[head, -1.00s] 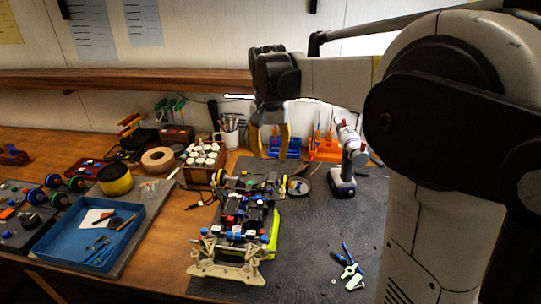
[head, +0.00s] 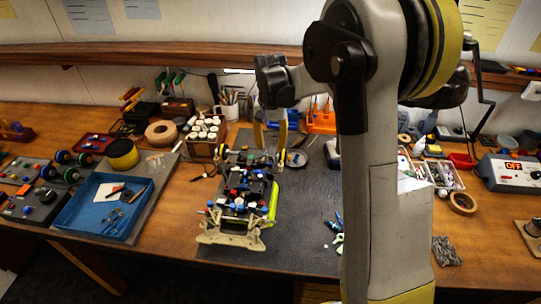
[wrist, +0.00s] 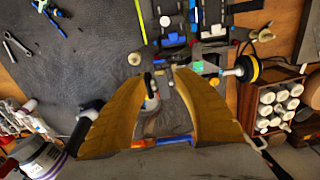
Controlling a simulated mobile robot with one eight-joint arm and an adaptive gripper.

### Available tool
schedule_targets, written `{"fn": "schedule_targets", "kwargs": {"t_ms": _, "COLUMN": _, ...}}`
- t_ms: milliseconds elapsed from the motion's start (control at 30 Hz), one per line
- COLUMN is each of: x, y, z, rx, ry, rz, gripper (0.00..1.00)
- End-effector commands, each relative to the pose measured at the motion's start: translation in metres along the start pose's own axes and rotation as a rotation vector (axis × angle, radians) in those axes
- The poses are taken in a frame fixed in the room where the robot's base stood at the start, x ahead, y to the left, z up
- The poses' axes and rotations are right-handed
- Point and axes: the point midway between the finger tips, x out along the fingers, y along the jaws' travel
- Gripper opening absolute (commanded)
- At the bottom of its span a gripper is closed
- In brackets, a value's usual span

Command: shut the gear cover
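The RC car (head: 240,195) stands on the dark mat with its pale front bumper toward me. Its far axle end lies beyond, and part of the car (wrist: 208,28) shows at the top of the wrist view. My gripper (head: 270,146) is over the far right end of the car, fingers pointing down. In the wrist view my gripper (wrist: 163,76) has two yellow fingers spread apart, with nothing clearly held between them. Small dark parts and a green-lit piece (wrist: 197,67) are near the fingertips. I cannot pick out the gear cover or tell its state.
A blue tray (head: 66,222) with small tools lies left of the car. A wooden rack of white-capped bottles (head: 205,138) stands behind it. A shelf (head: 180,57) runs above the bench. My arm hides part of the mat's right side. A power supply (head: 515,170) stands far right.

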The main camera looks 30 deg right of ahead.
Motion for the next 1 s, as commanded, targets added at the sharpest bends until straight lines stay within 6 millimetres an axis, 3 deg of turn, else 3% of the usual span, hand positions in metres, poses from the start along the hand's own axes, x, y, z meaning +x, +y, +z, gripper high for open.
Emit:
{"fn": "schedule_targets", "kwargs": {"t_ms": 100, "x": 0.022, "y": 0.0, "z": 0.0, "rx": 0.0, "ry": 0.0, "rz": 0.0, "gripper": 0.36}}
{"fn": "schedule_targets", "kwargs": {"t_ms": 233, "x": 0.036, "y": 0.0, "z": 0.0, "rx": 0.0, "ry": 0.0, "rz": 0.0, "gripper": 0.36}}
{"fn": "schedule_targets", "kwargs": {"t_ms": 600, "x": 0.042, "y": 0.0, "z": 0.0, "rx": 0.0, "ry": 0.0, "rz": 0.0, "gripper": 0.36}}
{"fn": "schedule_targets", "kwargs": {"t_ms": 633, "x": 0.042, "y": 0.0, "z": 0.0, "rx": 0.0, "ry": 0.0, "rz": 0.0, "gripper": 0.32}}
{"fn": "schedule_targets", "kwargs": {"t_ms": 733, "x": 0.042, "y": 0.0, "z": 0.0, "rx": 0.0, "ry": 0.0, "rz": 0.0, "gripper": 0.01}}
{"fn": "schedule_targets", "kwargs": {"t_ms": 1000, "x": 0.047, "y": 0.0, "z": 0.002, "rx": 0.0, "ry": 0.049, "rz": 0.0, "gripper": 0.0}}
